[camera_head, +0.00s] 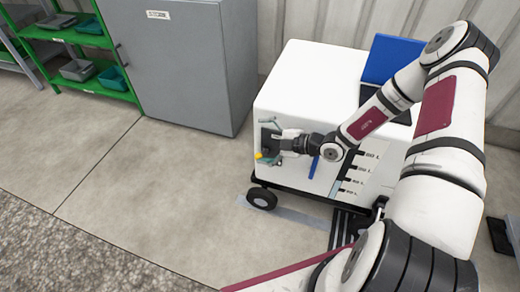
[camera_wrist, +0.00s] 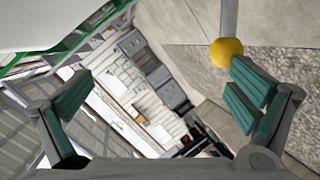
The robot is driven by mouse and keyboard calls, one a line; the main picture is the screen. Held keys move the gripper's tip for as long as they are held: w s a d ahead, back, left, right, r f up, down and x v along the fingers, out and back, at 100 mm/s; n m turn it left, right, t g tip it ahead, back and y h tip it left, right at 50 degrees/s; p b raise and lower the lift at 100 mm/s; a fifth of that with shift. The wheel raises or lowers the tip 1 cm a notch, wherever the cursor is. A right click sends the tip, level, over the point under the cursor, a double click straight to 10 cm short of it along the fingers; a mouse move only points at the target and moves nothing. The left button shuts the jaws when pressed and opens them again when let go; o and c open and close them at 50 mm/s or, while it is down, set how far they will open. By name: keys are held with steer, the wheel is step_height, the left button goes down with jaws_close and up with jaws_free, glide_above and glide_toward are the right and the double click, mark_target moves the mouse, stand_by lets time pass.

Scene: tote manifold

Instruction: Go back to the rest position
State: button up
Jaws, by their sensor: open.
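My gripper (camera_head: 264,141) is at the left front of a white tote (camera_head: 310,85) on a wheeled base. Its teal fingers are spread in the wrist view (camera_wrist: 160,95), with nothing held between them. A yellow ball knob (camera_wrist: 226,52) on a grey rod is close to the right finger's tip; whether they touch I cannot tell. The knob also shows as a small yellow spot (camera_head: 259,156) beside my gripper in the head view. A blue handle (camera_head: 314,166) is on the tote's front, right of my gripper. My arm hides part of the tote's right side.
A blue panel (camera_head: 395,59) stands at the tote's back right. A grey cabinet (camera_head: 180,65) and a green shelf (camera_head: 112,78) with bins are at the back left. The concrete floor (camera_head: 150,165) left of the tote is clear. A black wheel (camera_head: 262,198) is below my gripper.

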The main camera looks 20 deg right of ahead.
steer(key=shift+w+a+r, duration=0.1)
steer(key=shift+w+r, duration=0.2)
steer(key=shift+r, duration=0.3)
steer(key=shift+w+a+r, duration=0.1)
steer(key=shift+w+r, duration=0.2)
steer(key=shift+r, duration=0.25)
steer(key=c, duration=1.1)
steer(key=shift+s+f, duration=0.1)
